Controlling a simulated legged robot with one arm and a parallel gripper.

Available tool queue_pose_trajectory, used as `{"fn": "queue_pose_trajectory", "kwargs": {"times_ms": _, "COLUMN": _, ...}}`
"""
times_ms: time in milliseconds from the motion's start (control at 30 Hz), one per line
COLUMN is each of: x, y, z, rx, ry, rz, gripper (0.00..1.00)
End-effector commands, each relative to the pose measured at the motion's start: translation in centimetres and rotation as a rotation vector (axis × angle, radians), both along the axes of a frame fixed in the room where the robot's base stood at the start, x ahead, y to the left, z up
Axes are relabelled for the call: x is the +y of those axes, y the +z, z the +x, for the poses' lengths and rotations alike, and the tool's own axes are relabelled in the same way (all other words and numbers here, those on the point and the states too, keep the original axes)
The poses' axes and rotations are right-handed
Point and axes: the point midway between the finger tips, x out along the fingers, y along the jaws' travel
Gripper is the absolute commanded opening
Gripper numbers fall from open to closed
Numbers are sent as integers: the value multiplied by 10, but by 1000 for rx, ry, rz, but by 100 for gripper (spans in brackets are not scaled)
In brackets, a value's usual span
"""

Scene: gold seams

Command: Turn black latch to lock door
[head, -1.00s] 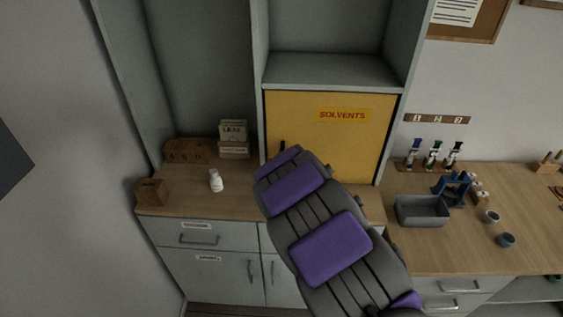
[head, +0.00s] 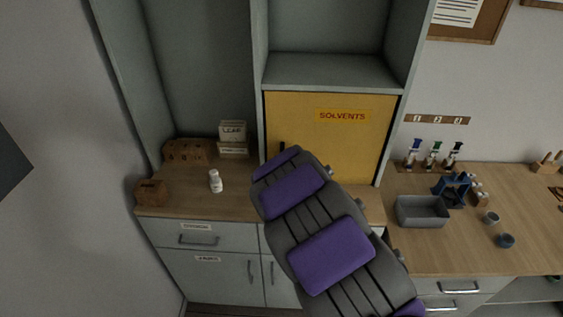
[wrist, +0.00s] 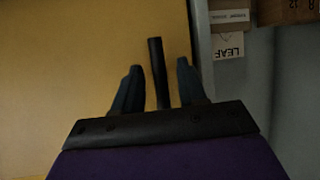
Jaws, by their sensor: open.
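The yellow door (head: 340,140) labelled SOLVENTS is closed in its cabinet frame. In the wrist view the door (wrist: 80,60) fills the left side. The black latch (wrist: 158,70) is a dark bar that stands upright in the wrist view, near the door's edge. Its top end also shows in the head view (head: 282,147), just above my arm. My gripper (wrist: 158,83) is open, with one finger on each side of the latch and a gap visible on both sides. The latch's lower end is hidden behind the gripper body. In the head view my arm hides the fingers.
A white bottle (head: 215,181) stands on the left counter, with wooden boxes (head: 187,151) and LEAF boxes (head: 233,139) behind it. A grey tray (head: 421,211) and a blue stand (head: 452,188) are on the right counter. A grey cabinet wall borders the door.

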Motion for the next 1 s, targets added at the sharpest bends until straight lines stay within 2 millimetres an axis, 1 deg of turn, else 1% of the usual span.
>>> {"fn": "queue_pose_trajectory", "kwargs": {"times_ms": 400, "x": -9, "y": 34, "z": -67, "rx": 4, "ry": -1, "rz": -1, "gripper": 41}}
{"fn": "queue_pose_trajectory", "kwargs": {"times_ms": 700, "x": -15, "y": 59, "z": -112, "rx": 0, "ry": 1, "rz": 0, "gripper": 41}}
{"fn": "queue_pose_trajectory", "kwargs": {"times_ms": 800, "x": -18, "y": 62, "z": -124, "rx": 4, "ry": -1, "rz": -1, "gripper": 41}}
{"fn": "queue_pose_trajectory", "kwargs": {"times_ms": 1000, "x": -19, "y": 70, "z": -136, "rx": 2, "ry": 0, "rz": 0, "gripper": 41}}
